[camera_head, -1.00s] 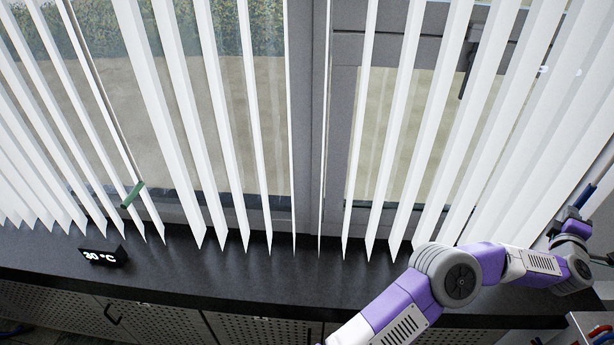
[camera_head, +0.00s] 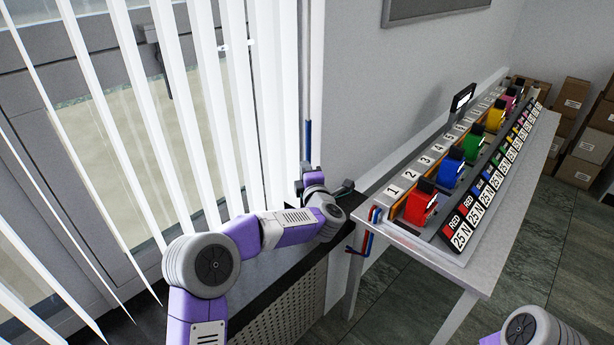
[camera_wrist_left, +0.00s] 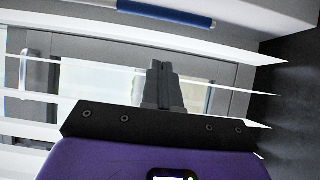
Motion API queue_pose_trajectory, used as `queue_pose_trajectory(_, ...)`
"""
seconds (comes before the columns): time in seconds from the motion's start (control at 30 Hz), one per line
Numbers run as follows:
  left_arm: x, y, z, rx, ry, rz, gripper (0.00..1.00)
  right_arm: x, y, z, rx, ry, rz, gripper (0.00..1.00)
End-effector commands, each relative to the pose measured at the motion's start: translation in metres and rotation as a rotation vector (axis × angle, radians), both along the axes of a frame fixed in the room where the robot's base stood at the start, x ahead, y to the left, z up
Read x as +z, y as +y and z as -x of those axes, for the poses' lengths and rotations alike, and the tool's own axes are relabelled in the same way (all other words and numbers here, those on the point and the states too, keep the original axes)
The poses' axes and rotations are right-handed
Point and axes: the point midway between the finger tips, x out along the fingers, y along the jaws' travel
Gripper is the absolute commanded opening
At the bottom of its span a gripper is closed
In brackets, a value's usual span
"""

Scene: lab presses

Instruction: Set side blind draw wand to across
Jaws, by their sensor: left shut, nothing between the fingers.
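The side blind draw wand hangs upright at the right end of the vertical blind in the head view, with a blue handle (camera_head: 308,140) at its lower end. In the left wrist view the blue handle (camera_wrist_left: 165,12) lies across the top, beyond my fingertips and apart from them. My left gripper (camera_head: 312,178) is just below the handle in the head view, small and partly hidden by its own wrist. In the left wrist view its fingers (camera_wrist_left: 163,66) are shut and empty. White blind slats (camera_head: 195,110) hang spread across the window. My right gripper is out of view.
A white table (camera_head: 480,255) stands to the right with a rack of coloured, numbered presses (camera_head: 455,165). The grey wall (camera_head: 350,90) is close beside the wand. A dark sill (camera_head: 270,280) runs below the blind. Cardboard boxes (camera_head: 578,130) stand at the far right.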

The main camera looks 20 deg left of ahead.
Motion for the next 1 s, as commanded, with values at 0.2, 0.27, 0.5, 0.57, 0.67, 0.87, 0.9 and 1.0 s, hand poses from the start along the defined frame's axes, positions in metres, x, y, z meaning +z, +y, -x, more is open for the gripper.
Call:
queue_pose_trajectory(0.2,0.000,-0.011,0.019,-0.002,0.001,0.000,0.00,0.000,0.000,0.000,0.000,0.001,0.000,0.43)
queue_pose_trajectory(0.27,0.000,-0.011,0.021,0.000,0.000,-0.001,0.00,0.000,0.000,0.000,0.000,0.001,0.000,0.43)
queue_pose_trajectory(0.5,0.000,-0.012,0.023,0.000,0.000,0.000,0.00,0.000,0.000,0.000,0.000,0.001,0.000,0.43)
queue_pose_trajectory(0.57,0.000,-0.012,0.023,0.000,0.000,0.000,0.00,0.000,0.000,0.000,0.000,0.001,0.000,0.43)
queue_pose_trajectory(0.67,-0.003,-0.013,0.022,-0.006,0.007,-0.005,0.00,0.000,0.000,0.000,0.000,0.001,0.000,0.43)
queue_pose_trajectory(0.87,-0.074,-0.031,0.025,-0.154,0.179,-0.137,0.00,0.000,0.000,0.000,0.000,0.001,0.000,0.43)
queue_pose_trajectory(0.9,-0.101,-0.038,0.029,-0.212,0.243,-0.182,0.00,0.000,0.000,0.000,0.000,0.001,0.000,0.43)
queue_pose_trajectory(1.0,-0.173,-0.055,0.051,-0.378,0.418,-0.295,0.00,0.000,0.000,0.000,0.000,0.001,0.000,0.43)
